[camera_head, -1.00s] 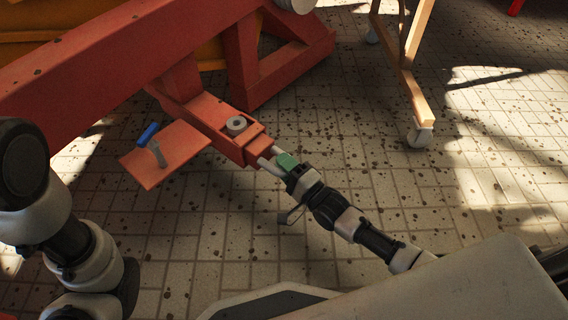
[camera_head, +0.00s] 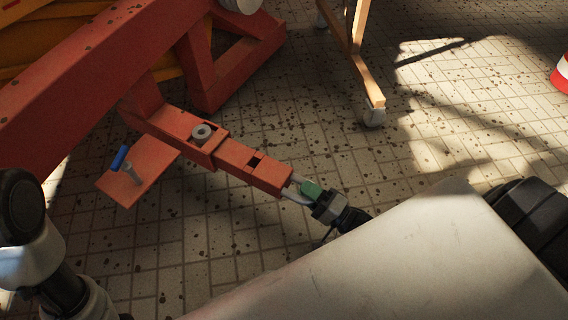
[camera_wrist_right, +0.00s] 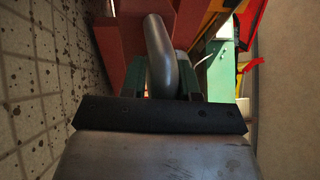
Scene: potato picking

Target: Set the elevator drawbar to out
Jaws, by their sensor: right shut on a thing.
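The red elevator drawbar (camera_head: 258,166) sticks well out of its red sleeve (camera_head: 180,132) toward the lower right. A square hole shows in the top of the drawn-out bar. A grey round pin head (camera_head: 201,132) sits on top of the sleeve. My right gripper (camera_head: 307,193), with green fingers, is shut on the grey metal loop at the bar's end. In the right wrist view the grey loop (camera_wrist_right: 160,55) stands between the two green fingers. My left arm shows at the lower left, but its gripper is out of view.
A red plate (camera_head: 140,175) with a blue-handled grey lever (camera_head: 120,158) juts from the sleeve's left side. A wooden stand (camera_head: 366,75) on casters is at the top, and a red-white cone (camera_head: 562,75) at the right edge. Tiled floor is open around the bar.

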